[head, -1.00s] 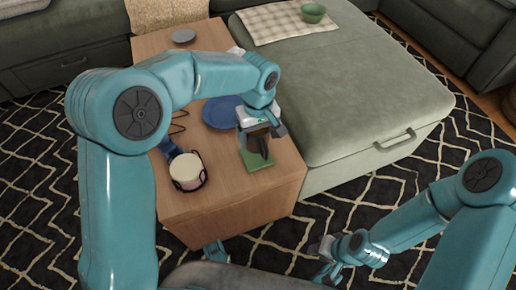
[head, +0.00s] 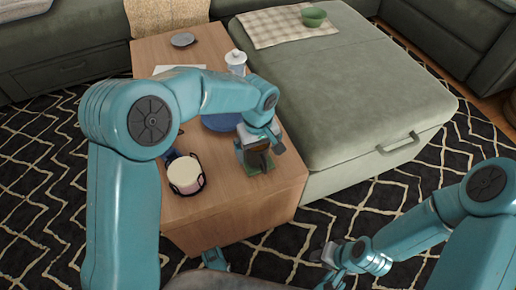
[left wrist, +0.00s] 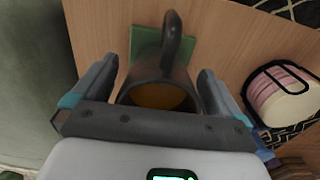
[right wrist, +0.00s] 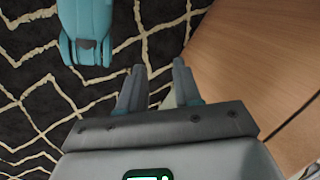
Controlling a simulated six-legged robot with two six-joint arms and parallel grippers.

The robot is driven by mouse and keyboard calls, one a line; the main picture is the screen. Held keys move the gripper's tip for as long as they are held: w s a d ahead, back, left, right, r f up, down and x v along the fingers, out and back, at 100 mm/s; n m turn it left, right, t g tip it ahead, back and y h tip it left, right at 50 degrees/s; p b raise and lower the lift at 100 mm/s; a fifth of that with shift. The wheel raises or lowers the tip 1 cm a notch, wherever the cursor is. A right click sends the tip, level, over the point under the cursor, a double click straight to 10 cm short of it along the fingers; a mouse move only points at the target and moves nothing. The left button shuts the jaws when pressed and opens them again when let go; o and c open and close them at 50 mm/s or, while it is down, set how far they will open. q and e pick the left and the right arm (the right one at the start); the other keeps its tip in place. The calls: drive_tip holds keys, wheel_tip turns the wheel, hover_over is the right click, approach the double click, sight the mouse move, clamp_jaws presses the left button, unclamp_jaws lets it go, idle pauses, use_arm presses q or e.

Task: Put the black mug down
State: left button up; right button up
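The black mug (head: 257,160) is over the green square coaster (head: 268,168) near the front right corner of the wooden table (head: 235,215). I cannot tell whether the mug's base touches the coaster. My right gripper (head: 326,268) is low over the rug, away from the mug; its empty fingers (right wrist: 158,80) are apart.
A blue plate (head: 220,122) lies behind the mug. A cream and pink round container (head: 185,175) in a dark frame stands to its left. A white bottle (head: 236,62) and a grey dish (head: 183,39) are farther back. The green sofa section (head: 345,85) adjoins the table's right side.

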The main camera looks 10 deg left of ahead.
use_arm(q)
wheel_tip(320, 180, up, 12)
drive_tip(key=p, duration=0.4)
drive_tip(key=shift+r+p, duration=0.15)
drive_tip(key=shift+p, duration=0.25)
